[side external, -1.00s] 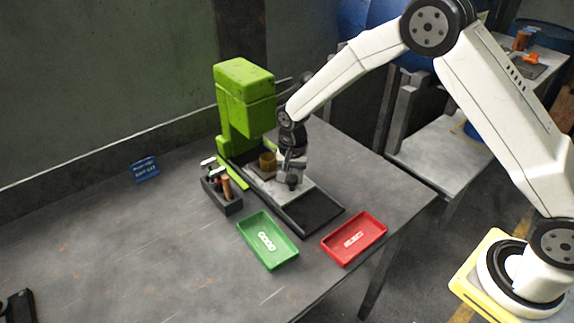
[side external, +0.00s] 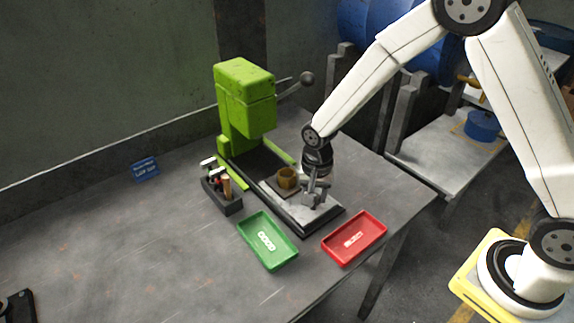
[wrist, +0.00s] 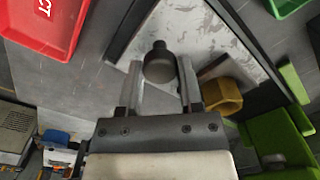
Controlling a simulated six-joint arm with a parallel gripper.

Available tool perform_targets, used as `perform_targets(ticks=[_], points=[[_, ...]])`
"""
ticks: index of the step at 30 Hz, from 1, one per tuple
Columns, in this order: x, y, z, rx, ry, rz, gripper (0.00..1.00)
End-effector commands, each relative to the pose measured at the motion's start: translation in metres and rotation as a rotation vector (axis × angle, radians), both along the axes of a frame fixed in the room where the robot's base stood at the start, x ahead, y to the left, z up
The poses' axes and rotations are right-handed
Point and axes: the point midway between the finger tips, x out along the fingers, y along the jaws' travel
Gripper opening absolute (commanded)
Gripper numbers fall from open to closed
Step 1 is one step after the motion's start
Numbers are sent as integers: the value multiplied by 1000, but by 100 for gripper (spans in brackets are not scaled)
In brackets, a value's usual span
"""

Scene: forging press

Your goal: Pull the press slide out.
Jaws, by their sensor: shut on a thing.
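The press slide (side external: 318,212) is a pale metal plate on dark rails in front of the green press (side external: 245,105). It sits at the front end of the rails, clear of the press head; it also shows in the wrist view (wrist: 205,35). A brown-yellow cup-shaped part (side external: 287,178) rests on a dark square on the slide, also seen in the wrist view (wrist: 222,95). My gripper (side external: 314,196) is low over the slide's front part. In the wrist view, my gripper (wrist: 160,75) has its fingers either side of a dark round knob (wrist: 159,62), shut on it.
A green tray (side external: 268,260) and a red tray (side external: 327,250) lie in front of the slide. A dark tool holder (side external: 233,207) stands left of the rails. The press lever (side external: 306,79) sticks out to the right. The table's left side is mostly clear.

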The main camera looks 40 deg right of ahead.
Motion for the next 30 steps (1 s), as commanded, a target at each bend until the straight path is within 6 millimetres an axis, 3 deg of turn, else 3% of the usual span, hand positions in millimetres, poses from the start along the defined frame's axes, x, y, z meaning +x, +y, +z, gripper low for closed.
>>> perform_targets(ticks=[2, 3, 6, 20, 30], points=[[1, 1, 0, 1, -2, 0, 0], [1, 1, 0, 1, -3, 0, 49], [1, 1, 0, 1, -2, 0, 81], [1, 0, 4, 1, -2, 0, 81], [1, 0, 33, 1, -5, 0, 81]])
